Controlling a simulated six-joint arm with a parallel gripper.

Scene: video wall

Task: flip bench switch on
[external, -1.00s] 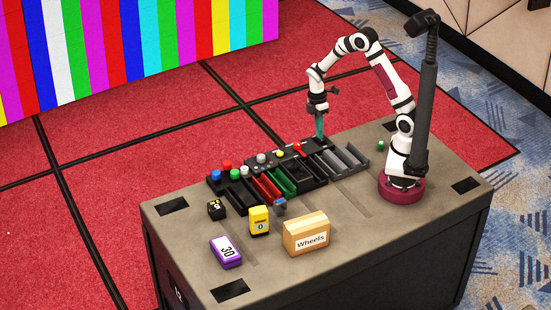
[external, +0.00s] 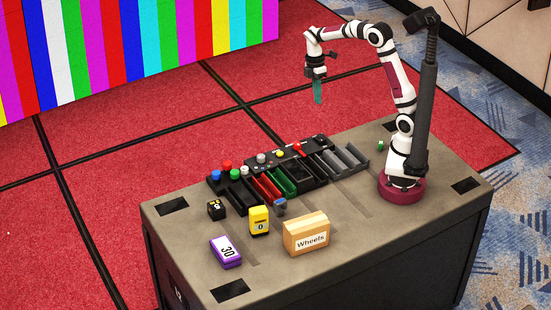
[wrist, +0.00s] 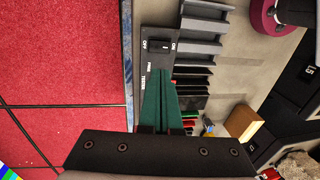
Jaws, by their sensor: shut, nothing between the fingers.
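The bench switch (wrist: 159,46) is a small black rocker on a dark panel (wrist: 155,62) in the wrist view, between the labels OFF on its left and ON on its right. Which side is pressed is too small to tell. In the external view the far end of the panel (external: 321,141) shows at the bench's far edge, with the switch too small to make out. My gripper (external: 318,102) has teal fingers, shut and empty, and hangs well above the panel, apart from it. In the wrist view its fingertips (wrist: 163,72) lie just below the switch in the picture.
Grey trays (external: 345,160) and coloured bins (external: 266,188) line the bench beside the panel. A red-knobbed lever (external: 298,147) and several buttons stand nearby. The Wheels box (external: 306,236), yellow box (external: 259,220) and purple box (external: 226,252) stand on the near side.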

